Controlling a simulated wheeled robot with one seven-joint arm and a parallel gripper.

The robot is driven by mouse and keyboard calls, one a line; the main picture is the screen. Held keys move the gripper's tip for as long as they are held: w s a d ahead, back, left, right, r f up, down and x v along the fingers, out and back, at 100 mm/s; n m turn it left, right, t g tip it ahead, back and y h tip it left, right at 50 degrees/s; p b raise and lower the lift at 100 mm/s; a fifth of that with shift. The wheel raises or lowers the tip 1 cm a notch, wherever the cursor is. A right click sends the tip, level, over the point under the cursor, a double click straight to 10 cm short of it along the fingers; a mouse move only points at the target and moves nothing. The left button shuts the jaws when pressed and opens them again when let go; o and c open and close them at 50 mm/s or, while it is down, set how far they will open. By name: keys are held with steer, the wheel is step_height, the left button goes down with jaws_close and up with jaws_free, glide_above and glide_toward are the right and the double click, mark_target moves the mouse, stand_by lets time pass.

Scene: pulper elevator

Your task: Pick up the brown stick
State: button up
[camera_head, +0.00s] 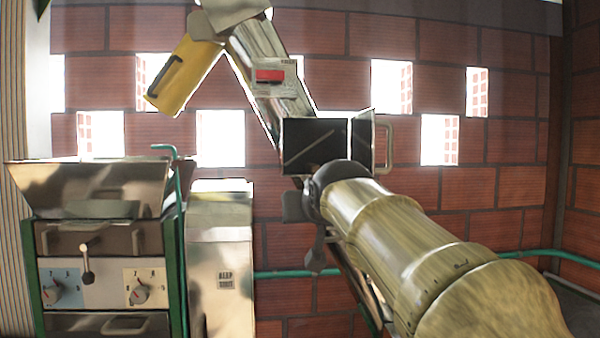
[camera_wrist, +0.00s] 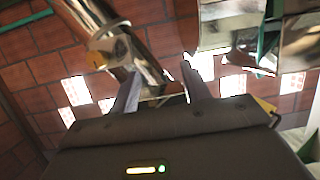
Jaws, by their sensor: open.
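I cannot make out a brown stick with certainty in either view. A thin slanted line shows on the dark face of a metal box (camera_head: 300,146) in the head view, but it is too small to tell what it is. My gripper (camera_wrist: 160,68) shows in the wrist view with its two fingers apart and nothing clearly between them. Beyond the fingers is a slanted shiny metal tube (camera_wrist: 145,62). In the head view my arm reaches from the lower right toward the metal box, and my fingers are hidden.
A slanted metal elevator tube (camera_head: 262,62) with a red switch (camera_head: 270,76) and a yellow part (camera_head: 183,75) stands above the metal box. A machine with knobs (camera_head: 92,282) and a metal cabinet (camera_head: 221,260) stand left. A green pipe (camera_head: 530,253) runs along the brick wall (camera_head: 505,190).

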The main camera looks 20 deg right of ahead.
steer(key=t+h, duration=0.1)
steer(key=t, duration=0.1)
glide_toward(314, 165)
steer(key=f+v, duration=0.1)
steer(key=v, duration=0.3)
steer(key=shift+w+a+r+m, duration=0.2)
steer(key=shift+r+m, duration=0.1)
steer(key=shift+r, duration=0.2)
steer(key=shift+d, duration=0.1)
steer(key=p+x, duration=0.6)
steer(key=x, duration=0.5)
steer(key=shift+w+d, duration=0.2)
steer(key=shift+w, duration=0.1)
steer(key=shift+w+d+f, duration=0.1)
steer(key=shift+w+f, duration=0.05)
steer(key=shift+w, duration=0.25)
steer(key=shift+s, duration=0.1)
steer(key=shift+s, duration=0.1)
